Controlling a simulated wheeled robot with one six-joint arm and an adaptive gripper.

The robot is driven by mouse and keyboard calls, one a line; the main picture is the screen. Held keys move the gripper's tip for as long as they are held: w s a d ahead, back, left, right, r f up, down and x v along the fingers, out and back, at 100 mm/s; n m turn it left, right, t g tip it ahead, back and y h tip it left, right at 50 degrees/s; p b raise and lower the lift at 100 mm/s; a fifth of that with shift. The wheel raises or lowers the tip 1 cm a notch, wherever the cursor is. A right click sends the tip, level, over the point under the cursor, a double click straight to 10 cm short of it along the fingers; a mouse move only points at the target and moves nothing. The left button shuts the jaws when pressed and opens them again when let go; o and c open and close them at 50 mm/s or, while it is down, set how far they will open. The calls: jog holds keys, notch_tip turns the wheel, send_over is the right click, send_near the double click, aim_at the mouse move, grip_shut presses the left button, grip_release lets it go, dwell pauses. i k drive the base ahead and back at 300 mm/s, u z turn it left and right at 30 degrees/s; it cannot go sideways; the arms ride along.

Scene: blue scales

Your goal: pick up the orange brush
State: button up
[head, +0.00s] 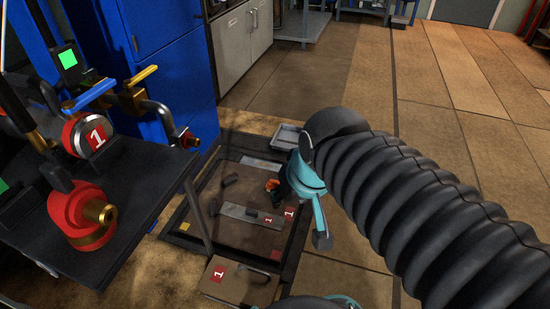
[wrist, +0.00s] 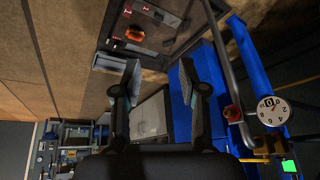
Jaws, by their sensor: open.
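A small orange piece, which looks like the orange brush (head: 272,184), lies on the brown, dark-framed platform (head: 210,246) low in the middle of the head view. My gripper is beside it on the right in that view, and may cover part of it. The orange piece also shows in the wrist view (wrist: 135,34), near the top and above the left finger. Its bristles cannot be made out. In the wrist view my gripper (wrist: 159,72) has its two fingers wide apart with nothing between them. The brush is apart from the fingers there.
A grey plate (head: 240,213) and a small dark block (head: 230,180) lie on the platform. A grey tray (head: 289,137) stands at its far edge. A dark bench with red fittings (head: 77,216) and a blue cabinet (head: 165,65) are left. Open floor (head: 460,80) is right.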

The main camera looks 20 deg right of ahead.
aim_at(272, 184)
jog(key=u, duration=0.5)
jog(key=k, duration=0.5)
jog(key=z, duration=0.75)
jog(key=i, duration=0.5)
jog(key=u, duration=0.05)
jog(key=k, duration=0.5)
jog(key=z, duration=1.3)
jog(key=i, duration=2.1)
jog(key=u, duration=0.05)
